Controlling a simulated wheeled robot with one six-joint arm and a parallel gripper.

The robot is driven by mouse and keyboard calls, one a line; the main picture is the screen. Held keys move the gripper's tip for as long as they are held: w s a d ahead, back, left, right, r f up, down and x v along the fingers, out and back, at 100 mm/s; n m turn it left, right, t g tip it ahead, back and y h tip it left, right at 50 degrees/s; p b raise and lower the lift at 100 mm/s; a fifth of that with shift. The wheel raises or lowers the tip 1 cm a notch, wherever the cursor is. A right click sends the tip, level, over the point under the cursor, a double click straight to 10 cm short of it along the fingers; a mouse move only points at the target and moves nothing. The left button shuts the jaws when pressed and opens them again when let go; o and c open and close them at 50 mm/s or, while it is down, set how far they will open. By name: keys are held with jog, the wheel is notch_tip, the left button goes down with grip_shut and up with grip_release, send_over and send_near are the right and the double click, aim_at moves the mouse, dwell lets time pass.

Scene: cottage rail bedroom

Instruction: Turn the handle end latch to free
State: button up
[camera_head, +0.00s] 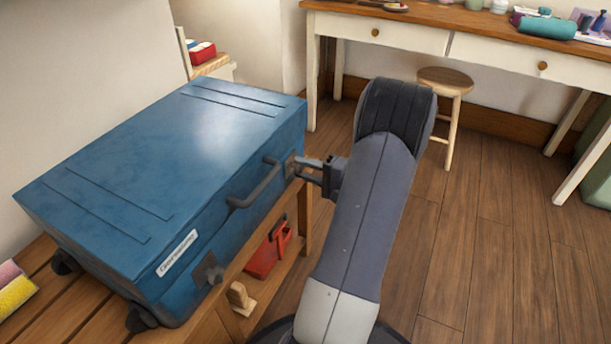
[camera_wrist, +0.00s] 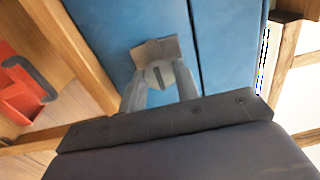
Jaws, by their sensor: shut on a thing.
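A blue suitcase (camera_head: 180,150) lies flat on a wooden bench, with a dark carrying handle (camera_head: 256,186) on its front side. The latch by the handle's far end (camera_head: 291,167) is partly hidden by my gripper (camera_head: 308,170). In the wrist view that latch (camera_wrist: 160,74) is a round grey knob with a dark slot, in front of a grey-brown plate (camera_wrist: 152,48) on the blue side. My gripper (camera_wrist: 158,92) is shut on the knob, one finger on each side. A second latch (camera_head: 208,270) sits near the white label (camera_head: 177,252).
The wooden bench (camera_head: 40,282) has a lower shelf with a red object (camera_head: 268,252) and a small wooden piece (camera_head: 240,296). A stool (camera_head: 445,80) and a desk (camera_head: 400,33) stand behind. Floor on the right is clear.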

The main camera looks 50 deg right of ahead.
dwell(0.4)
jog(key=o, duration=1)
jog(key=shift+c, duration=0.2)
jog(key=p+v, duration=0.2)
jog(key=v, duration=0.8)
jog(key=shift+s, duration=0.4)
jog(key=shift+d, duration=0.1)
